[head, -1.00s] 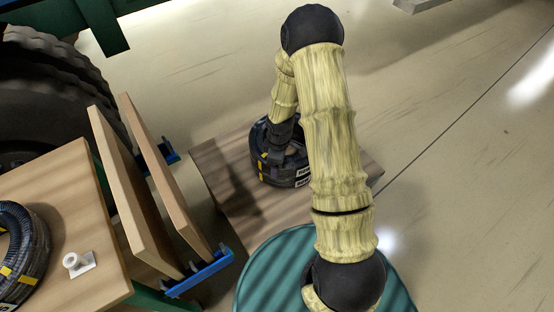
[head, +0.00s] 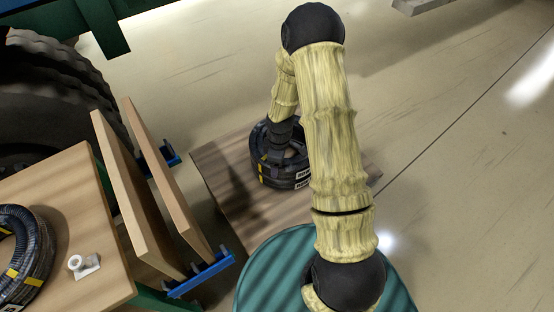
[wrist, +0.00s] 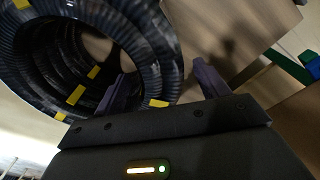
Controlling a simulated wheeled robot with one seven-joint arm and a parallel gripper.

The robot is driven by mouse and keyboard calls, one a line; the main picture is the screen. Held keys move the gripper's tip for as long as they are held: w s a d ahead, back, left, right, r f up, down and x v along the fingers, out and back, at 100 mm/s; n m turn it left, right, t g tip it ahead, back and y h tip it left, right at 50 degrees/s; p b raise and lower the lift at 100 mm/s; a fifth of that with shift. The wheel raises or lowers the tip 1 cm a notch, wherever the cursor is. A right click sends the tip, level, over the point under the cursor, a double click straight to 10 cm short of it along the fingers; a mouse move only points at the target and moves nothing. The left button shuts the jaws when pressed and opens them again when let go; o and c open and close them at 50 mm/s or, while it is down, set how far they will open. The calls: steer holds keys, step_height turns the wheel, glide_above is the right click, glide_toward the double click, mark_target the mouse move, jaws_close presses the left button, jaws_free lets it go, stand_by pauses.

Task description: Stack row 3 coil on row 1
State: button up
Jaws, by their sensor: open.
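A stack of dark hose coils (head: 300,181) with yellow tape bands and white labels sits on a low wooden board, partly hidden behind my arm. In the wrist view the dark ribbed coils (wrist: 152,38) fill the upper left, one over another. My gripper (wrist: 162,74) is open at the top coil's near side. Its left finger shows within the ring's opening and its right finger outside, apart from the coil. In the head view my gripper (head: 277,158) reaches down at the stack. Another dark coil (head: 42,250) with yellow tape lies on the left table, cut off by the frame.
The low wooden board (head: 225,190) has bare room around the stack. A wooden table (head: 100,265) at left carries a small white fitting (head: 82,264). Two upright planks (head: 165,195) stand in blue brackets (head: 205,274) between them. A large tyre (head: 45,95) stands behind.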

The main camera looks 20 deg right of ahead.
steer(key=shift+s+d+r+p, duration=0.1)
steer(key=shift+s+r+p, duration=0.05)
steer(key=shift+r+p, duration=2.15)
steer(key=shift+r, duration=0.25)
step_height(320, 180, up, 17)
steer(key=p, duration=0.1)
steer(key=shift+s+d+r, duration=0.15)
steer(key=shift+s+d, duration=0.05)
steer(key=shift+s, duration=0.2)
steer(key=s+r+m+t+p, duration=0.2)
steer(key=s+r+m+p, duration=0.5)
steer(key=s+r+m, duration=0.5)
step_height(320, 180, up, 2)
steer(key=shift+s+a+r+m, duration=0.2)
steer(key=shift+s+a+m, duration=0.1)
steer(key=shift+s, duration=0.25)
